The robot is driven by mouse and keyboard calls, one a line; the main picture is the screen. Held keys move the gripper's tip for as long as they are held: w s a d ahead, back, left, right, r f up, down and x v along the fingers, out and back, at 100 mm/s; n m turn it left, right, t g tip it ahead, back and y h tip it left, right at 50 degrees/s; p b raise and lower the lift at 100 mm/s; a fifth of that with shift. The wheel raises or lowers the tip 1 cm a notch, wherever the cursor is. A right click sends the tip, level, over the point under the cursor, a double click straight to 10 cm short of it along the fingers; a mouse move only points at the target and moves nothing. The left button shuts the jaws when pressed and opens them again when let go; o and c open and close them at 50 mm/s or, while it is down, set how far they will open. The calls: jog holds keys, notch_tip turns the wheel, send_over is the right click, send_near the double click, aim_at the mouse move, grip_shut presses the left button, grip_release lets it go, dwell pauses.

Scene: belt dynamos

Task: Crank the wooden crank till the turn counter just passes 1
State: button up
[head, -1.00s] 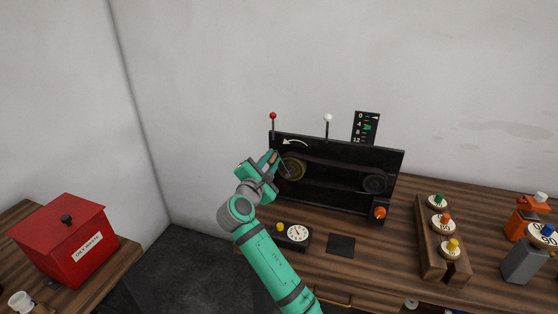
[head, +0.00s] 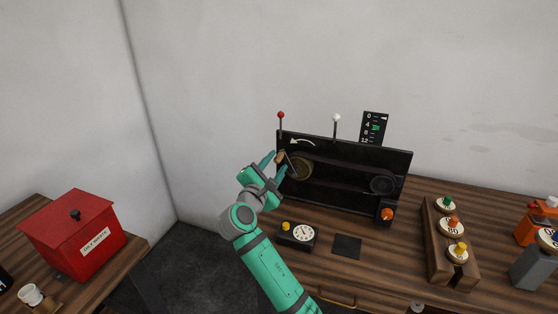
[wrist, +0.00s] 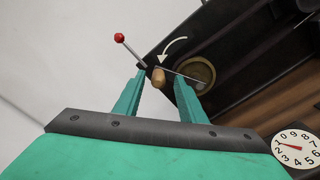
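The wooden crank handle (head: 281,157) sits at the left end of the black dynamo panel, on a thin arm from the brass-coloured wheel (head: 302,168). In the wrist view the handle (wrist: 158,78) lies between my fingertips, with a gap visible on each side. My gripper (head: 278,163) is open around or just short of the handle; the exact depth is unclear. The round white turn counter (head: 304,233) stands on the bench in front. In the wrist view its dial (wrist: 297,150) has a red needle pointing left, close to the 1.
A red-knobbed lever (head: 281,115) and a white-knobbed lever (head: 336,118) rise above the panel. An orange knob (head: 387,214) is at its lower right. A wooden rack (head: 437,245) with weights stands right. A red box (head: 72,240) stands far left.

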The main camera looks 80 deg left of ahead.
jog(key=v, duration=0.7)
jog(key=shift+s+d, duration=0.2)
jog(key=shift+s, duration=0.1)
